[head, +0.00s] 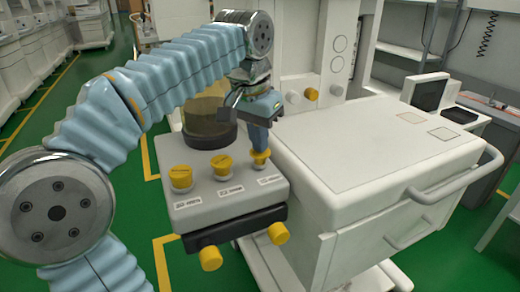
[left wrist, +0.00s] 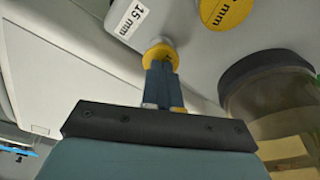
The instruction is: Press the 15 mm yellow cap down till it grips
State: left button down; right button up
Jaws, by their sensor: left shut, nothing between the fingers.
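The 15 mm yellow cap (head: 260,157) is the rightmost of three yellow caps on top of a grey block (head: 225,197). In the left wrist view the cap (left wrist: 160,52) is beside the printed "15 mm" label, with a pale stub showing at its edge. My left gripper (head: 259,148) is shut and empty, pointing down over this cap. In the left wrist view its closed fingertips (left wrist: 161,66) overlap the cap and appear to touch it. How far the cap sits on its stub is hidden. My right gripper is not in view.
Two other yellow caps, one left (head: 181,177) and one middle (head: 221,166), stand close by. A dark-based clear canister (head: 209,132) is behind them. Two yellow-ended ports (head: 210,258) face the front. A white cart top (head: 370,140) lies right.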

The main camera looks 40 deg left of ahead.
pick_arm(q)
notch_tip(320, 180, up, 3)
jog(key=p, duration=0.3)
jog(key=shift+r, duration=2)
notch_tip(320, 180, up, 7)
jog(key=s, duration=0.1)
jog(key=shift+s+r, duration=0.15)
jog(key=shift+s, duration=0.1)
